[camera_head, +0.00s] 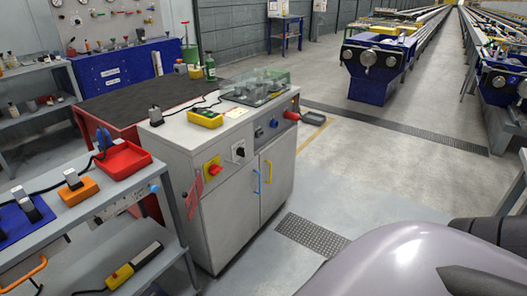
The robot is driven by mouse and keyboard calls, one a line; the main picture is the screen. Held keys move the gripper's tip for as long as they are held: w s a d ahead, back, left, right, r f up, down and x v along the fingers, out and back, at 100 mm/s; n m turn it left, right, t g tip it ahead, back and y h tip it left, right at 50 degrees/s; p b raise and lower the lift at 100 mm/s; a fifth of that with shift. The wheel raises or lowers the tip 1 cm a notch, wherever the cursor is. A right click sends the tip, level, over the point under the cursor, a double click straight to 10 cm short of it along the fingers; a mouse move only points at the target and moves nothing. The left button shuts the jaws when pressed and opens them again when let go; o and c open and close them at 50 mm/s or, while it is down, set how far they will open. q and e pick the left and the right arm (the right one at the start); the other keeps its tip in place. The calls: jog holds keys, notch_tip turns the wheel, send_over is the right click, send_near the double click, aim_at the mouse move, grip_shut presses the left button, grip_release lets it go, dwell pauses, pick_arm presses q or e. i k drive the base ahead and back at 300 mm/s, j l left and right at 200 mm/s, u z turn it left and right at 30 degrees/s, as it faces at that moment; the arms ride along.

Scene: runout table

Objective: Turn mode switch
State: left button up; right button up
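A light grey control cabinet (222,219) stands in the middle. On its upper front are a red rotary knob on a yellow plate (213,167), a black rotary switch on a white plate (239,151), and small blue knobs (273,123). The black switch looks like a mode switch, but its label and exact position are too small to read. A red knob or handle (291,115) sticks out at the cabinet's right end. Neither of my grippers is in view, and nothing touches the controls.
A grey bench (96,223) with a red tray (124,160) stands close at the left. A smooth grey part of my body fills the lower right.

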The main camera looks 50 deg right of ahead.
aim_at(240, 152)
jog(key=z, duration=1.25)
jog(key=i+l, duration=0.3)
jog(key=i+l+u, duration=0.15)
jog(key=i+l, duration=0.45)
jog(key=l, duration=0.15)
jog(key=i+l+u, duration=0.15)
jog(key=i+l, duration=0.4)
jog(key=l, duration=0.25)
jog(key=i+l+u, duration=0.15)
jog(key=i+l, duration=0.4)
jog(key=l, duration=0.3)
jog(key=u, duration=0.05)
